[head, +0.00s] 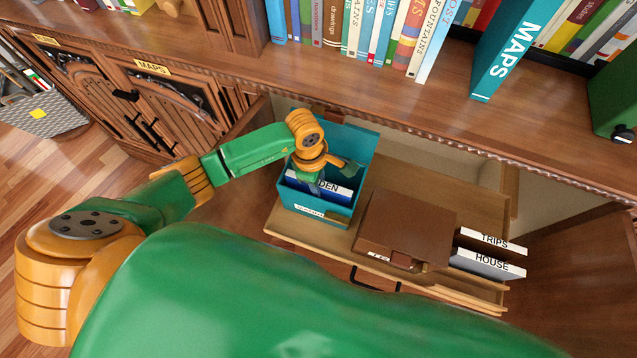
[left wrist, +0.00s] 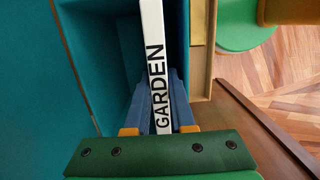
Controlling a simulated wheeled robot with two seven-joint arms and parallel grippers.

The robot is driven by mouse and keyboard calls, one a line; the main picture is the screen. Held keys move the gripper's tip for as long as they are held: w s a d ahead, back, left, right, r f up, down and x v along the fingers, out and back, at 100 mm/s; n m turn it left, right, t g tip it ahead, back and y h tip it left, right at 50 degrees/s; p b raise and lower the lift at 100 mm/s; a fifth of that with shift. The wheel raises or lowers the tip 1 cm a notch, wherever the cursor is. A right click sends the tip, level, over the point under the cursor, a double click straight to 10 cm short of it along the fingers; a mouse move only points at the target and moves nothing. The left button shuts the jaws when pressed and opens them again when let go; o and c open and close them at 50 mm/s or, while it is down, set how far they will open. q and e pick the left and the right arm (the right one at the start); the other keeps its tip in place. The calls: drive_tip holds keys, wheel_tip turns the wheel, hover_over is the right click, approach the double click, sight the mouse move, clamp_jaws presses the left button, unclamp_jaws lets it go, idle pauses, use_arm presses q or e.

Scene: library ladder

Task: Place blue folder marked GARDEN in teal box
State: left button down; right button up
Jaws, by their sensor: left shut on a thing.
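The blue folder (head: 341,190) has a white spine label, whose visible letters end in DEN in the head view. The full word GARDEN reads on the folder (left wrist: 153,55) in the left wrist view. It stands inside the teal box (head: 362,142), between the box's walls; its lower part is hidden. The teal box also shows in the left wrist view (left wrist: 98,50). My left gripper (head: 316,178) is over the box, shut on the folder's top edge. In the left wrist view my left gripper (left wrist: 157,112) has a finger on each side of the spine. My right gripper is out of view.
The box sits in an open wooden drawer (head: 283,228). Right of it are a brown box (head: 405,225) and folders marked TRIPS (head: 493,241) and HOUSE (head: 490,263). A bookshelf ledge with books and a MAPS binder (head: 505,55) runs behind.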

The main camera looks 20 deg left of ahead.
use_arm(q)
drive_tip(key=shift+f+b, duration=0.55)
drive_tip(key=shift+b, duration=0.1)
drive_tip(key=c, duration=1)
unclamp_jaws()
drive_tip(key=shift+c, duration=0.2)
wheel_tip(320, 180, up, 2)
drive_tip(key=shift+r+p, duration=0.1)
drive_tip(key=shift+p, duration=0.8)
wheel_tip(320, 180, up, 11)
drive_tip(key=a, duration=0.1)
drive_tip(key=shift+a, duration=0.25)
